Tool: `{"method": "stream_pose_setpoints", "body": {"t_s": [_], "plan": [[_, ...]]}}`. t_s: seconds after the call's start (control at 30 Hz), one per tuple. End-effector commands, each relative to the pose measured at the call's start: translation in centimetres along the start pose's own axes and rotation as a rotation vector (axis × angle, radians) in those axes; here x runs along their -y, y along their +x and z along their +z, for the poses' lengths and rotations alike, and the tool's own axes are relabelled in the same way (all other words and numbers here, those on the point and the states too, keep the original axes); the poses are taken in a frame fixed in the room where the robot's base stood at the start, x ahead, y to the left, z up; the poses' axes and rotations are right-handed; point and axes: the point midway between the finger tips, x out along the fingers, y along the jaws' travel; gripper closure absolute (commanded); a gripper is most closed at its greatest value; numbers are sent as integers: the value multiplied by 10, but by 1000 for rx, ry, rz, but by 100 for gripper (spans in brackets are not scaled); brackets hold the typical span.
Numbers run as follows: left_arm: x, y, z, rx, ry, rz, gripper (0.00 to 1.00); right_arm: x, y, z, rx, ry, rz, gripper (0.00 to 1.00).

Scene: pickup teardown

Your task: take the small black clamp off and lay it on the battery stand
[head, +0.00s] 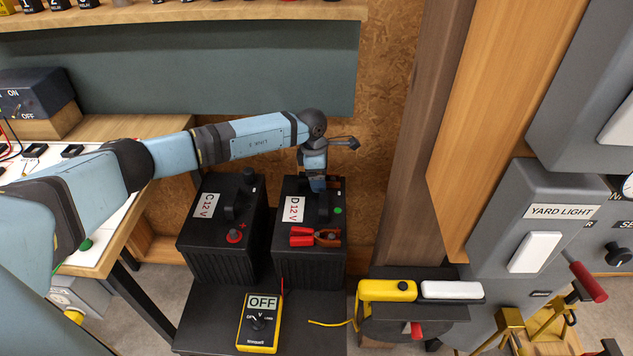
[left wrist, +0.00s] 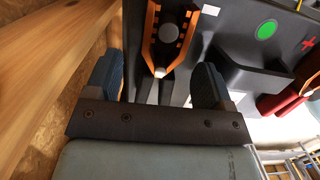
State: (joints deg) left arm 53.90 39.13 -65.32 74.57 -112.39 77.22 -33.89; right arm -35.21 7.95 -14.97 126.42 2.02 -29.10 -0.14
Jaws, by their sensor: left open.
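A small black clamp with orange edges (left wrist: 168,22) shows in the left wrist view, at a grey round post on top of the D 12 V battery (head: 310,250). My open left gripper (head: 319,184) points down at the back of that battery and hides the clamp in the head view. In the left wrist view the clamp lies between the lines of my two spread blue fingers (left wrist: 158,82); I see no contact. The dark battery stand (head: 210,315) carries both batteries and has bare top in front of them. My right gripper is not in view.
A red clamp (head: 303,237) sits at the front of the D battery. The C 12 V battery (head: 215,255) stands to its left. A yellow meter reading OFF (head: 259,322) occupies the stand's front. A wooden post (head: 425,130) rises at the right.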

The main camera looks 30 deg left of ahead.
Motion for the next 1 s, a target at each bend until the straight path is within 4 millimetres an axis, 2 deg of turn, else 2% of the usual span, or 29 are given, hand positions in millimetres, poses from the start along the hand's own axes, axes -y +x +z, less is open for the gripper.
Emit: {"method": "stream_pose_setpoints", "body": {"t_s": [0.2,0.4,0.43,0.47,0.77,0.87,1.0], "plan": [[0,1,0,0,0,1,24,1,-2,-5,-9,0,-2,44],[0,1,0,0,0,1,70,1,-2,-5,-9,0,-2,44],[0,1,0,0,0,1,77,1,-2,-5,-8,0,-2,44],[0,1,0,0,0,1,79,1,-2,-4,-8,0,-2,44],[-1,-5,1,1,0,2,79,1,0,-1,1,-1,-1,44],[-2,-19,2,1,1,4,79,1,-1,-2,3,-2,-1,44],[-2,-48,6,1,2,5,79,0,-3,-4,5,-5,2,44]]}}
